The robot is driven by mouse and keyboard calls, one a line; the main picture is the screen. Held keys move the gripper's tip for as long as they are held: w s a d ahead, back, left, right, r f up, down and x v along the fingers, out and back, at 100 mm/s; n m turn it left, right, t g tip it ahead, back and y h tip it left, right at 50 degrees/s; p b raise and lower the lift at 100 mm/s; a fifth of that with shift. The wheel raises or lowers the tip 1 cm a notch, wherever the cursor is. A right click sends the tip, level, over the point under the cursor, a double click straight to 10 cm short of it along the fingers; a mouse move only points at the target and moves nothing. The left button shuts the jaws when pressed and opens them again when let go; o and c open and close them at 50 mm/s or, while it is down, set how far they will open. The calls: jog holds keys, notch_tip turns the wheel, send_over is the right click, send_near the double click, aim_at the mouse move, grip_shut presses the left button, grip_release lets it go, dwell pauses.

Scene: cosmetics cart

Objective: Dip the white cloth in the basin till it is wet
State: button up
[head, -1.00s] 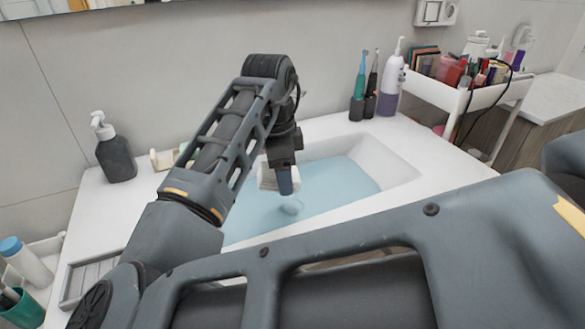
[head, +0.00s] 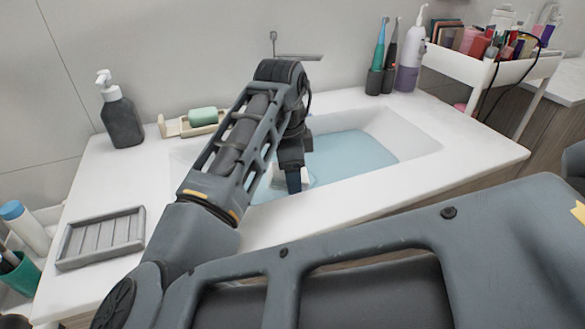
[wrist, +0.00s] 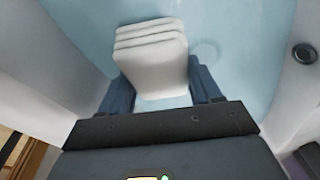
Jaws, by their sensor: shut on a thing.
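My gripper (head: 293,182) is over the near left part of the basin (head: 412,138), which holds pale blue water (head: 352,156). In the wrist view my gripper (wrist: 158,88) is shut on the folded white cloth (wrist: 150,50), with a dark finger on each side. The cloth shows stacked layers and lies against the blue water in the picture. I cannot tell whether it touches the water. In the head view my arm and fingers hide most of the cloth. A faint ring shows on the water beside it in the wrist view.
A tap (head: 290,56) stands behind the basin. A green soap (head: 202,116) on a dish and a dark pump bottle (head: 121,118) are at the back left. A grey slatted tray (head: 100,238) lies front left. Toothbrushes (head: 384,60) and a cart (head: 500,75) are at right.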

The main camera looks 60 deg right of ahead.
jog(key=shift+f+b, duration=1.5)
jog(key=shift+f, duration=1.15)
jog(key=shift+c, duration=0.8)
jog(key=shift+r+p, duration=5.65)
jog(key=shift+r, duration=1.5)
